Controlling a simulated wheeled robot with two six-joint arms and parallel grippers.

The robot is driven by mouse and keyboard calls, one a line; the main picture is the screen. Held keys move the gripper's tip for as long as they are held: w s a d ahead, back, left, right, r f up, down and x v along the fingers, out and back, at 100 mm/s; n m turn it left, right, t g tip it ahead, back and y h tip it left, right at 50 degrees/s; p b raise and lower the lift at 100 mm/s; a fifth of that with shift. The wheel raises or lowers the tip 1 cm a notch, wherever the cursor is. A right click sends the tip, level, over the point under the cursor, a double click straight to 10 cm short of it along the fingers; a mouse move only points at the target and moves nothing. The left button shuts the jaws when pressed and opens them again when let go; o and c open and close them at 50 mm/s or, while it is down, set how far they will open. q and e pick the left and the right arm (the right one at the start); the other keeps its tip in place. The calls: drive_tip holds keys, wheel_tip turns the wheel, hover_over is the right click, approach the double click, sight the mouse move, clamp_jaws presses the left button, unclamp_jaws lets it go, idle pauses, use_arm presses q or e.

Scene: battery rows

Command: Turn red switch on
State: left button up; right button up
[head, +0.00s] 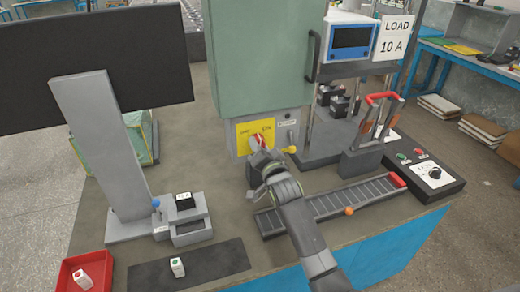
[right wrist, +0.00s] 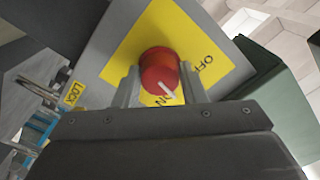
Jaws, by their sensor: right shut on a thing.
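The red switch (head: 258,141) is a round knob on a yellow plate (head: 243,130) on the grey panel below the green cabinet. In the right wrist view the red knob (right wrist: 158,72) has a white pointer line, directed down toward the partly covered ON lettering; the OFF lettering is at the right. My right gripper (head: 259,150) is at the switch in the head view. In the right wrist view its two fingers stand on either side of the knob, shut on it. My left gripper is not in view.
A green cabinet (head: 262,60) stands above the switch. A red tray (head: 70,262), a dark mat (head: 215,262) and a large dark screen (head: 150,50) are at the left.

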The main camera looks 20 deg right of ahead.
drive_tip(key=m, duration=0.6)
drive_tip(key=shift+m+b, duration=0.3)
drive_tip(key=shift+b, duration=0.1)
idle(0.4)
drive_tip(key=o, duration=1)
drive_tip(key=s, duration=0.5)
drive_tip(key=s+b, duration=0.1)
drive_tip(key=s, duration=1.1)
drive_tip(key=shift+s+d, duration=0.2)
drive_tip(key=shift+d, duration=0.1)
drive_tip(key=shift+f, duration=0.1)
